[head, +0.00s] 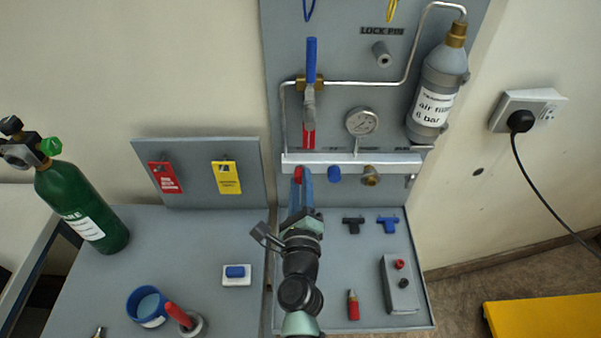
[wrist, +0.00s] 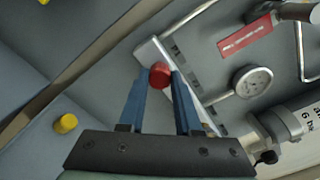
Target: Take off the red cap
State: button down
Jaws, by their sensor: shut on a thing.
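The red cap (head: 298,174) is at the left end of the light metal manifold bar (head: 350,158) on the upright grey panel. My gripper (head: 301,182) reaches up to it, with its blue fingers shut on the cap. In the wrist view the round red cap (wrist: 159,75) sits between the two fingertips (wrist: 160,78), in front of the bar (wrist: 152,52). The cap hides its own port, so I cannot tell whether it is still seated.
A blue cap (head: 334,174) and a brass fitting (head: 371,176) are close to the right along the bar. A gauge (head: 362,122) and a red-and-blue lever valve (head: 310,95) are above. Blue and black T-shaped pieces (head: 388,225) and a grey box (head: 400,284) lie on the bench.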

jog(key=n, duration=0.3)
jog(key=shift+n, duration=0.4)
jog(key=shift+n, duration=1.5)
jog(key=n, duration=0.3)
jog(key=shift+n, duration=0.3)
